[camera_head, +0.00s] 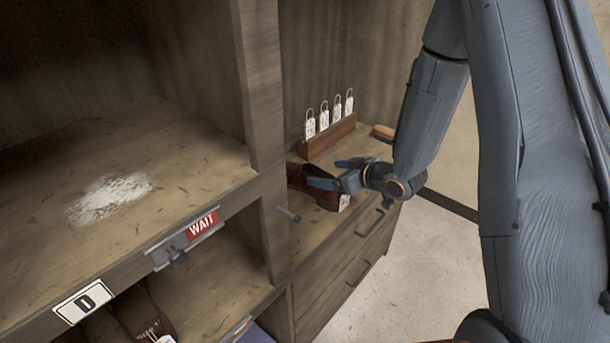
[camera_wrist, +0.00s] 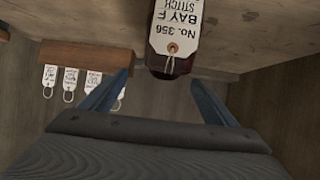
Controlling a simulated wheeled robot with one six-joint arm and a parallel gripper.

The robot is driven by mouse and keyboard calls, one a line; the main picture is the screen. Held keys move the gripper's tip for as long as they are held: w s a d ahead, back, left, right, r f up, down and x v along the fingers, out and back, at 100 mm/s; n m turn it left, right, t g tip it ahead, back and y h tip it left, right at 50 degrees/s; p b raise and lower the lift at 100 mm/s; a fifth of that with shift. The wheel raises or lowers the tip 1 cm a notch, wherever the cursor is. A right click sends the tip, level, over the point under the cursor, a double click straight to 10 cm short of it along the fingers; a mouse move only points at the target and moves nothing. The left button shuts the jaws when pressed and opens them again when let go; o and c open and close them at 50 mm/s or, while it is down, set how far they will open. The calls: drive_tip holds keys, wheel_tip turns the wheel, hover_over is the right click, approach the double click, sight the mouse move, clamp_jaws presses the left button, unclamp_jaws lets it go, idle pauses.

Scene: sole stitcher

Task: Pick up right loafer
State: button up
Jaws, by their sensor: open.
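A dark red-brown shoe (camera_head: 300,176) lies on the wooden bench top, partly hidden by my gripper; I cannot tell whether it is a right or left loafer. A white tag (camera_head: 343,202) hangs at its near end. In the wrist view the dark shoe end (camera_wrist: 171,66) shows behind the tag (camera_wrist: 178,30), which reads "No. 356 BAY F STITCH" upside down. My gripper (camera_head: 331,173) is open at the shoe, and in the wrist view its fingers (camera_wrist: 160,81) stand on either side of the shoe's end, with gaps visible.
A wooden block with several hooked tags (camera_head: 328,138) stands behind the shoe, and a brush-like item (camera_head: 383,132) lies to its right. A shelf post (camera_head: 258,85) rises at left. More dark shoes (camera_head: 140,314) lie in the lower cubby. Drawers (camera_head: 350,275) are below the bench.

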sight(307, 170)
drive_tip(key=shift+w+a+f+n+y, duration=0.15)
drive_tip(key=shift+w+a+f+y, duration=0.15)
drive_tip(key=shift+a+y, duration=0.2)
drive_tip(key=shift+w+a+f+n+y, duration=0.15)
drive_tip(key=shift+w+a+y, duration=0.15)
drive_tip(key=shift+a+y, duration=0.15)
drive_tip(key=p+x, duration=0.2)
drive_tip(key=x, duration=0.5)
drive_tip(key=shift+w+f, duration=0.1)
drive_tip(key=shift+w, duration=0.05)
drive_tip(key=c, duration=1.4)
drive_tip(key=shift+c, duration=0.2)
